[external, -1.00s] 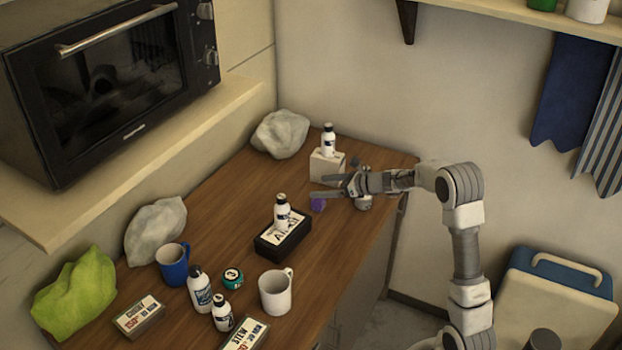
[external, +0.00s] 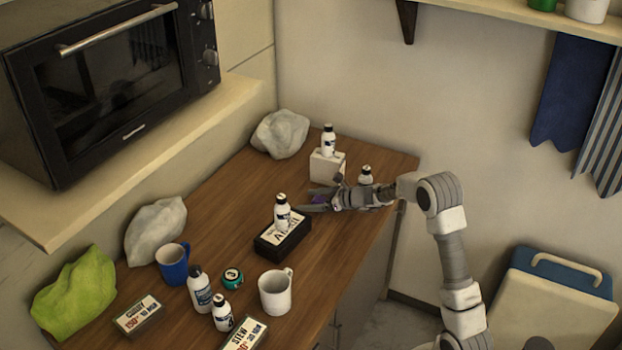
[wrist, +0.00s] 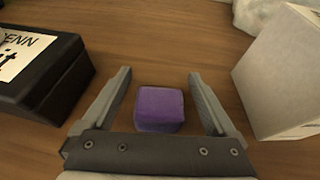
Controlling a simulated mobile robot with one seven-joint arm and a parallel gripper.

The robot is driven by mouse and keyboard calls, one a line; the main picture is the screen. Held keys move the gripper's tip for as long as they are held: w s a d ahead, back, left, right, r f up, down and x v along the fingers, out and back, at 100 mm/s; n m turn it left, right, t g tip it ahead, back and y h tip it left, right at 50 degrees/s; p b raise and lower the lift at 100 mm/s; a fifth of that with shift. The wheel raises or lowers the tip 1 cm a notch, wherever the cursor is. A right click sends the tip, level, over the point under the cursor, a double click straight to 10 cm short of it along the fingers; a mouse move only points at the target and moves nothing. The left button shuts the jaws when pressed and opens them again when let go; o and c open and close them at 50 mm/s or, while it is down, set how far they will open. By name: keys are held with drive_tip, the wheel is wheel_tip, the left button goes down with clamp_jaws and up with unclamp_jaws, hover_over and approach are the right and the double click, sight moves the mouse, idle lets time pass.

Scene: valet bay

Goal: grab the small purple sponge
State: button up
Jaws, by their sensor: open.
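The small purple sponge (wrist: 159,110) lies on the wooden counter and shows in the middle of the wrist view. My gripper (wrist: 160,82) is open, with one finger on each side of the sponge and a gap of bare wood between each finger and it. In the external view my gripper (external: 306,200) is low over the counter, and only a sliver of the purple sponge (external: 319,199) shows behind the fingers.
A black box (external: 268,250) with a label and a white bottle on top stands left of the fingers. A white block (external: 322,168) bearing another bottle stands on the other side. Another bottle (external: 365,175) is close behind my wrist. Mugs, bottles and labelled boxes stand nearer the front.

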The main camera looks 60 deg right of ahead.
drive_tip(key=shift+r, duration=0.1)
drive_tip(key=c, duration=1.4)
